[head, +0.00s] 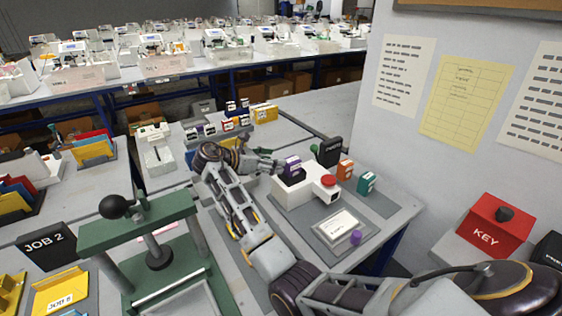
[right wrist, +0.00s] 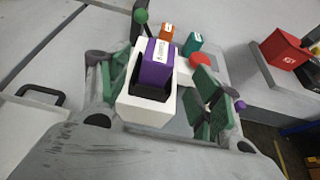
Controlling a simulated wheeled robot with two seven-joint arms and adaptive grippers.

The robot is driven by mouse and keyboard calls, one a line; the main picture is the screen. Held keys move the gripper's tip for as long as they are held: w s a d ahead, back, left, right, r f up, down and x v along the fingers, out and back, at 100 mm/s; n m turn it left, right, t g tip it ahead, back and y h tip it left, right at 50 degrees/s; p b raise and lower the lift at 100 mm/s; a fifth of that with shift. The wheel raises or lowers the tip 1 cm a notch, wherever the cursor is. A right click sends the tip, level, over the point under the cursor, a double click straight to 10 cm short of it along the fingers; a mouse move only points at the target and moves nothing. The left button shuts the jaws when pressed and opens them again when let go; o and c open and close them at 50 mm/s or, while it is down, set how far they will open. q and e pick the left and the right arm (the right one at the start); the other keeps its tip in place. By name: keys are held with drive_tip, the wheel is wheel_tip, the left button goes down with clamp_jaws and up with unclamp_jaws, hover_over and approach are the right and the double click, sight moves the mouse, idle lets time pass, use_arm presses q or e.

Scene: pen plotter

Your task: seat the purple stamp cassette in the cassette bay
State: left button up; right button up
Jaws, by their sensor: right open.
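The purple stamp cassette (head: 292,164) stands in the black cassette bay (head: 293,179) of the white machine (head: 305,195). In the right wrist view the cassette (right wrist: 157,63) stands upright, its upper part above the black bay walls (right wrist: 150,91); how deep it sits I cannot tell. My right gripper (head: 266,161) is at the left of the bay, its fingers pointing toward it. In the wrist view the right gripper (right wrist: 163,88) is open, its green-padded fingers spread to either side of the cassette and apart from it. My left gripper is not in view.
Orange (head: 345,169) and teal (head: 367,183) cassettes stand behind and right of the machine. A red button (head: 328,181) is on its right end, and a white card (head: 339,227) lies in front. A green press (head: 150,250) stands at the left, a red KEY box (head: 494,225) at the right.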

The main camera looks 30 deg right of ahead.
drive_tip(key=shift+v, duration=1.3)
